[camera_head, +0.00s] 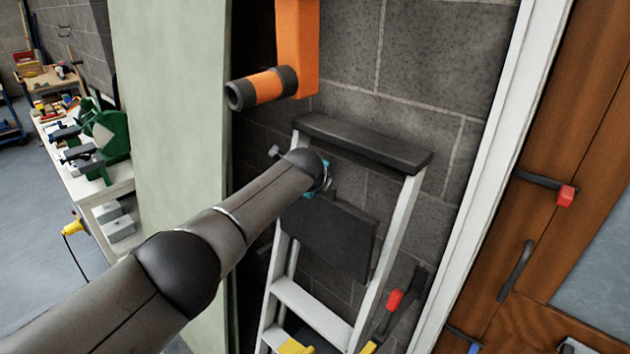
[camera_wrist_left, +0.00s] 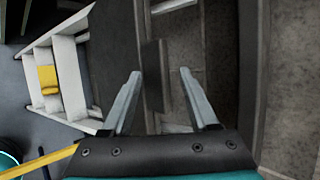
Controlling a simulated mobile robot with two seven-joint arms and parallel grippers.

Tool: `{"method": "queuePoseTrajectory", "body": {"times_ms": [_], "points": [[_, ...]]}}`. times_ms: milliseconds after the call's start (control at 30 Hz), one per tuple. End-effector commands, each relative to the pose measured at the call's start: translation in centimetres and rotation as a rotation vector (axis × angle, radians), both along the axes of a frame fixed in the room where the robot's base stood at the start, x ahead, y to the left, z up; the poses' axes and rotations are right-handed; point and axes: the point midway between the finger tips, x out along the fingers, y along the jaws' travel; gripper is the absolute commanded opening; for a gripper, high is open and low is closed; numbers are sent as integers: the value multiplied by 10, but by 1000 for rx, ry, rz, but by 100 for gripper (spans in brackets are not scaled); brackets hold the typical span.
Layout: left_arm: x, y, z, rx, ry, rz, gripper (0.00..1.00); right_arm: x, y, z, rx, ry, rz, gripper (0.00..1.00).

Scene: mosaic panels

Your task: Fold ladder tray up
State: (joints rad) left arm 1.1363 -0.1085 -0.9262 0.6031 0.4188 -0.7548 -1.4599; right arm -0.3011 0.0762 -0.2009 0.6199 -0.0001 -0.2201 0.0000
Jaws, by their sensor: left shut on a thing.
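A white stepladder with a black top cap (camera_head: 365,143) stands against the grey block wall. Its dark flat tray (camera_head: 335,240) hangs steeply tilted between the rails below the cap. In the left wrist view a dark panel, which looks like the tray (camera_wrist_left: 156,75), shows edge-on between the fingers. My left gripper (camera_head: 322,180) is at the tray's upper left edge, partly hidden behind its own wrist. My right gripper is in neither view.
An orange bracket with a grey-ended tube (camera_head: 262,90) juts out above the ladder. A pale green panel (camera_head: 165,130) stands left. A white door frame (camera_head: 490,170) and brown wooden door (camera_head: 575,110) are right. A workbench (camera_head: 110,185) with tools stands far left.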

Motion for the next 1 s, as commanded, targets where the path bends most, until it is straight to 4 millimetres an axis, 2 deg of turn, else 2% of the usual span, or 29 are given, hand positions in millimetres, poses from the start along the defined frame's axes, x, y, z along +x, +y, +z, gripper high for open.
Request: {"method": "queuePoseTrajectory", "body": {"times_ms": [33, 200, 467, 1000], "points": [[-3, -9, 1, -13, -4, -14, 48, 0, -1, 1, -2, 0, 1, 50], [-9, -8, 9, -17, -5, -17, 48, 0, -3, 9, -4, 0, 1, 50], [-22, -1, 22, -14, -7, -12, 48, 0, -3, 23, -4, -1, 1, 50], [-57, 14, 50, -5, -7, -5, 48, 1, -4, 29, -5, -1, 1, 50]]}}
